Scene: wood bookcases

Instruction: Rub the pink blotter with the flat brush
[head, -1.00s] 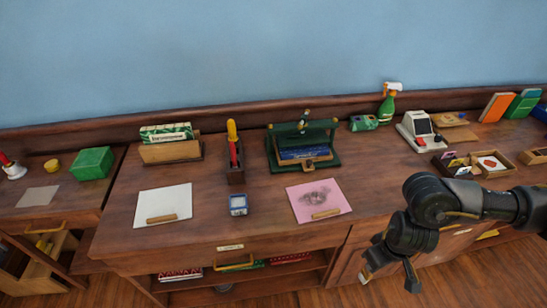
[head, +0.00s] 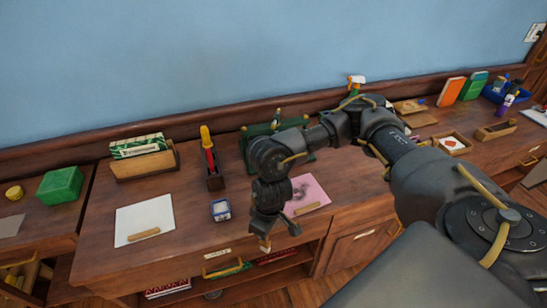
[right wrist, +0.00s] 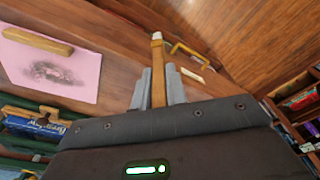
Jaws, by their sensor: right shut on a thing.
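The pink blotter (head: 308,190) lies flat on the desk, with a dark grey smudge and a wooden bar along its front edge. My right arm hides its left part in the head view. My right gripper (head: 270,228) points down by the desk's front edge, left of and nearer than the blotter. It is shut on the flat brush (right wrist: 158,70), a thin wooden handle with a pale tip. The tip is apart from the blotter. My left gripper is not in view.
A white sheet (head: 145,222) with a wooden bar lies left, and a small blue-and-white box (head: 221,210) stands between. A holder with red and yellow handles (head: 210,160) and a green rack (head: 257,132) stand behind. A drawer handle (head: 222,271) juts from the front.

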